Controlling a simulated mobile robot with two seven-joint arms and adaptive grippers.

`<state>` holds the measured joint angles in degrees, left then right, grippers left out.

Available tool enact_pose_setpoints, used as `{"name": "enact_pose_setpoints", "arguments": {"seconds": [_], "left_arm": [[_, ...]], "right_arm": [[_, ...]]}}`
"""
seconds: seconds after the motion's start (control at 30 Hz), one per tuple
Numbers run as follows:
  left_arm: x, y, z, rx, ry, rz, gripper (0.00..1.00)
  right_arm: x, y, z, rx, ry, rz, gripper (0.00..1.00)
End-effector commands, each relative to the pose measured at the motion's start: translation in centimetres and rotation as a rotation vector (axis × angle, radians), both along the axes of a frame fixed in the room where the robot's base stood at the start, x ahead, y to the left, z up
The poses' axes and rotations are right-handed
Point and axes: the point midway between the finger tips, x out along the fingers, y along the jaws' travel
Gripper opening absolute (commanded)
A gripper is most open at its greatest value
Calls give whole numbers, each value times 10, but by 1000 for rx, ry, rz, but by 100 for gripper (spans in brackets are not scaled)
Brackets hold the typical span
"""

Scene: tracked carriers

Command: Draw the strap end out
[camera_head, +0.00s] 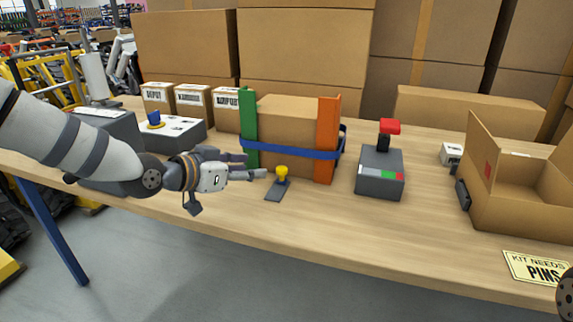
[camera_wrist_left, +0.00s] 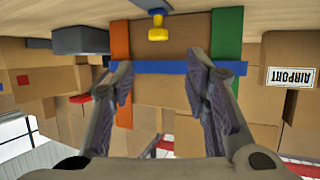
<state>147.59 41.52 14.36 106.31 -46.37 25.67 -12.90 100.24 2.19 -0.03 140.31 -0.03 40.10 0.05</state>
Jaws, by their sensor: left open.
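A blue strap (camera_head: 293,152) runs across the front of a cardboard box (camera_head: 288,124), between a green upright (camera_head: 248,128) and an orange upright (camera_head: 327,140). At the right it bends back around the orange upright; I cannot make out a loose end. A yellow knob (camera_head: 282,172) stands on a small grey plate in front. My left gripper (camera_head: 254,166) is open and empty, left of the knob and near the green upright. In the left wrist view, the strap (camera_wrist_left: 160,67) crosses behind the open fingers. My right gripper is not in view.
A grey box with a red-topped lever (camera_head: 389,127) stands right of the strapped box. Small labelled boxes (camera_head: 194,100) stand at back left. The front tabletop is mostly clear.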

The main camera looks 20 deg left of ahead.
Motion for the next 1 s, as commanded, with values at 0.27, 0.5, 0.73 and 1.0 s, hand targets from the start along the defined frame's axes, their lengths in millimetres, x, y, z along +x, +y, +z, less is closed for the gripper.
{"name": "enact_pose_setpoints", "arguments": {"seconds": [0.27, 0.5, 0.73, 1.0], "left_arm": [[56, -27, -40, 1, 16, -2, 42], [89, -42, -50, 0, 11, -1, 42], [94, -44, -47, -2, 7, 0, 42], [94, -44, -47, -2, 7, 0, 2]], "right_arm": [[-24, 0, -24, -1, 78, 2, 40], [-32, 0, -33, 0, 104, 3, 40], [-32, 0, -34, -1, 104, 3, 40], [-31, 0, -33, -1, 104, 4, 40]]}}
